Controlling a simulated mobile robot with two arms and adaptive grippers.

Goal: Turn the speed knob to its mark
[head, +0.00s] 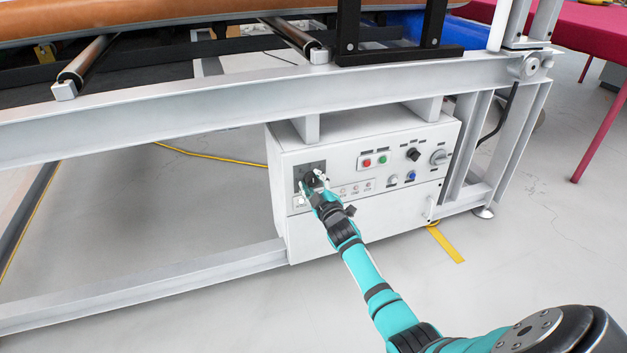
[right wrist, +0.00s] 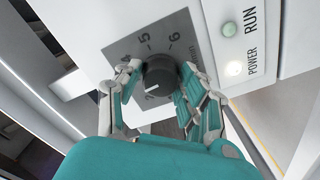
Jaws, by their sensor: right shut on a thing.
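The speed knob (right wrist: 160,72) is a round black knob on a grey dial plate (right wrist: 127,45) with printed numbers; the 5 and 6 read clearly. A white pointer line on the knob points to the lower left in the right wrist view. My right gripper (right wrist: 158,84) is shut on the knob, one finger on each side. In the head view the right gripper (head: 316,181) reaches the dial plate (head: 304,168) at the left of the white control box (head: 350,150) and hides part of the knob. I cannot make out a separate target mark. My left gripper is not in view.
Right of the dial are green and red buttons (head: 374,161), a black knob (head: 413,154), a grey rotary switch (head: 438,157) and a blue button (head: 411,175). A grey steel frame (head: 180,115) runs above the box. The floor in front is clear.

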